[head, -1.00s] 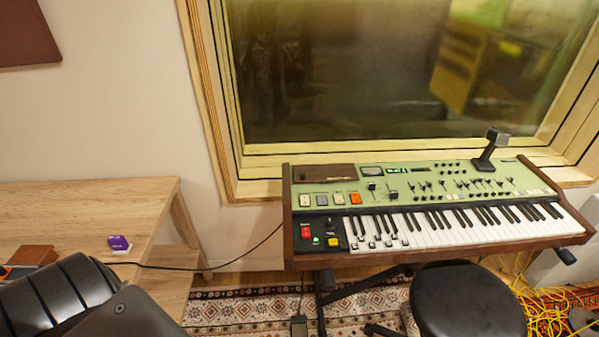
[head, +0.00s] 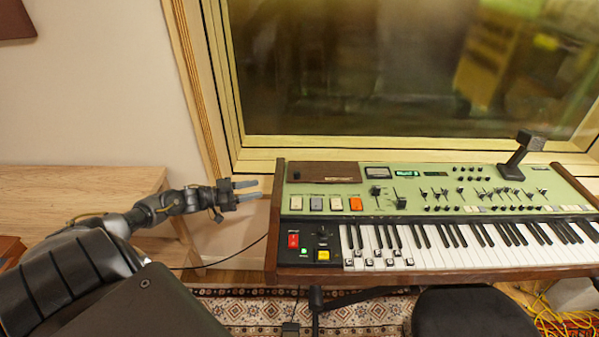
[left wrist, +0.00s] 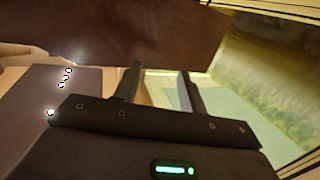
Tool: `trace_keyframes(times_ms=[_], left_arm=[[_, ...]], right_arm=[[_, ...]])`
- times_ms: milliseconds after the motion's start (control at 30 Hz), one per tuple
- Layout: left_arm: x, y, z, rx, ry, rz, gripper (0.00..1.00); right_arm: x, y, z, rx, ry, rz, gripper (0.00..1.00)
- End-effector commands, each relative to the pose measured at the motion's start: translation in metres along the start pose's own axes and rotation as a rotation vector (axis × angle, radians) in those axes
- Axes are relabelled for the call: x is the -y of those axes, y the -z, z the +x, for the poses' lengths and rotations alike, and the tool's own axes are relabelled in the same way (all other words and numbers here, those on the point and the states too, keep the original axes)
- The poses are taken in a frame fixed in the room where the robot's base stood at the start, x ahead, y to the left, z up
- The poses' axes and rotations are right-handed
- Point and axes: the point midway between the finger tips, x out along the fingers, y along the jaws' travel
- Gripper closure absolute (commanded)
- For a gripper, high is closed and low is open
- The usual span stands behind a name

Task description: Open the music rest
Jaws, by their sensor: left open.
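The green-topped keyboard (head: 440,184) has dark wooden end cheeks and stands below the window. A flat brown panel (head: 323,172), which looks like the music rest, lies down on its top at the back left. My left gripper (head: 255,190) is open and empty, just left of the keyboard's left cheek, with its fingers pointing right toward it. In the left wrist view, the open fingers (left wrist: 159,80) point at a large brown surface; I cannot tell whether this is the cheek or the panel. My right gripper is not in view.
A wooden desk (head: 80,183) stands on the left, under my left arm. A black stool (head: 475,315) is in front of the keys. A black upright device (head: 521,152) stands at the keyboard's back right. Yellow cables (head: 560,322) lie on the floor at right.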

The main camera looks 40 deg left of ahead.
Motion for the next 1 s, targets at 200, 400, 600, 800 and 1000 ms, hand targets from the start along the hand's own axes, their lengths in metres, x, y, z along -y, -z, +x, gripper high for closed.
trace_keyframes(times_ms=[200, 400, 600, 800, 1000], left_arm=[[-0.009, 0.045, 0.005, -0.05, -0.127, 0.003, 0.59], [-0.009, 0.048, 0.011, -0.054, -0.13, 0.003, 0.59], [-0.013, 0.051, 0.042, -0.056, -0.128, 0.004, 0.59], [-0.018, 0.052, 0.079, -0.056, -0.127, 0.004, 0.59], [-0.021, 0.052, 0.104, -0.053, -0.127, 0.004, 0.59]], right_arm=[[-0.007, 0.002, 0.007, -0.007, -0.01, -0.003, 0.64], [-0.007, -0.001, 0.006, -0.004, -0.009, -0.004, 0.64], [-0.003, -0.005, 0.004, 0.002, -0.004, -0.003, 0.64], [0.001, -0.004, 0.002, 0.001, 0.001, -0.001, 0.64], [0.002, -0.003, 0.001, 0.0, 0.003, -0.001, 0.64]])
